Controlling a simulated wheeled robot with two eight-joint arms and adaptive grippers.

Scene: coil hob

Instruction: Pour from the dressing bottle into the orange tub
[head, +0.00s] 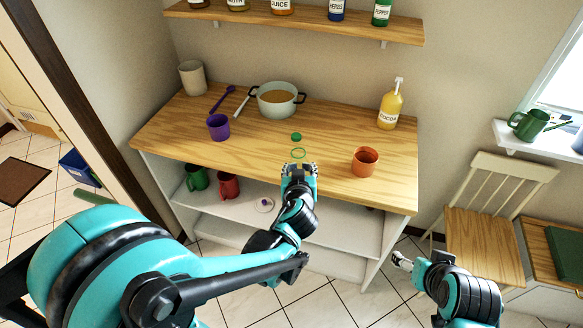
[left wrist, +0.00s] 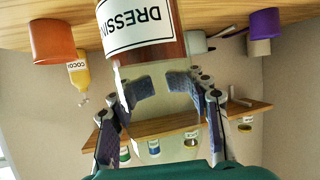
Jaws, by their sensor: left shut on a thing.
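The orange tub (head: 365,161) stands upright on the right part of the wooden counter; it also shows at the upper left of the left wrist view (left wrist: 52,42). My left gripper (head: 300,168) is at the counter's front edge, left of the tub. In the left wrist view it (left wrist: 165,88) is shut on the dressing bottle (left wrist: 140,28), which has a white label and reddish-brown contents. The head view mostly hides the bottle behind my gripper.
A yellow cocoa bottle (head: 390,108) stands behind the tub. A pot (head: 277,100) and purple mug (head: 218,127) stand at the back and left. Counter between gripper and tub is clear.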

